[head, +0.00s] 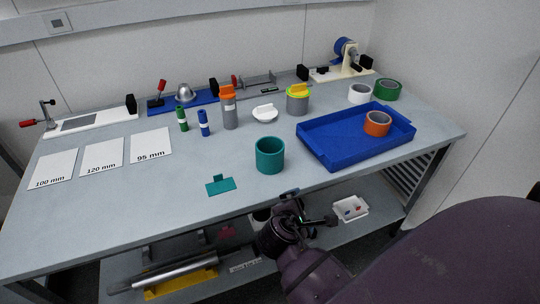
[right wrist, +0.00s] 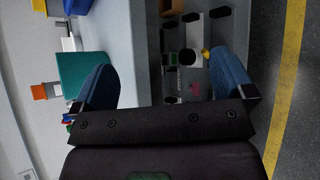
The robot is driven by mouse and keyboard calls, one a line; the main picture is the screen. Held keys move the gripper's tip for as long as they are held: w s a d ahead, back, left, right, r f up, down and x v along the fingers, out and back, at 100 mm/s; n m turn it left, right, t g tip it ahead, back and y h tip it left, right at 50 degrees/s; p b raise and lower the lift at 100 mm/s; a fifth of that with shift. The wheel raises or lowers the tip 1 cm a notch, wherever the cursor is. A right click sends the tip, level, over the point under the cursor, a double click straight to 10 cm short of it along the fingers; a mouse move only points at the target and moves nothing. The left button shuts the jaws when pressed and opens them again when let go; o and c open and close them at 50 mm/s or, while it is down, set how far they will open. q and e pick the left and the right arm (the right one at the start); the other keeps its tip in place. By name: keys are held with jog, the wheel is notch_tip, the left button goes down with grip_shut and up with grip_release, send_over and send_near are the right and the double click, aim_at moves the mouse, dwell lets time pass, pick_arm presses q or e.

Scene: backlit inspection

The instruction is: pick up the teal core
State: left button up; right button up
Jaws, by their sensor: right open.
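The teal core (head: 270,160), an open-topped cylinder, stands upright on the grey table near its front edge. In the right wrist view the teal core (right wrist: 82,72) shows at the left, partly behind one finger. My right gripper (head: 290,194) is at the table's front edge, just in front of the core and a little to its right in the head view. In the right wrist view my right gripper (right wrist: 166,75) has its blue fingers wide apart with nothing held between them. My left gripper is not in view.
A teal flat piece with a tab (head: 220,186) lies left of the core. A blue tray (head: 325,150) holding an orange ring (head: 377,123) is at the right. A white jar lid (head: 265,113) and an orange-topped grey canister (head: 229,110) stand behind. A lower shelf (head: 375,220) runs under the table.

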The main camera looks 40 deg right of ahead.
jog(key=w+r+n, duration=0.1)
jog(key=w, duration=0.1)
jog(key=w+a+n+t+h, duration=0.1)
jog(key=w+n, duration=0.1)
jog(key=w+r+n+h, duration=0.1)
jog(key=w+n, duration=0.1)
jog(key=shift+w+a+r+t, duration=0.3)
jog(key=shift+w+t, duration=0.05)
jog(key=shift+t, duration=0.05)
jog(key=n+t+h, duration=0.3)
jog(key=n, duration=0.4)
send_near(265, 154)
jog(key=x, duration=0.3)
jog(key=shift+a, duration=0.1)
jog(key=x, duration=1)
jog(key=shift+w+d+f+b, duration=0.2)
jog(key=shift+d+f+b, duration=0.05)
jog(key=shift+b, duration=0.1)
jog(key=shift+c, duration=0.5)
jog(key=c, duration=0.5)
jog(key=shift+r, duration=0.1)
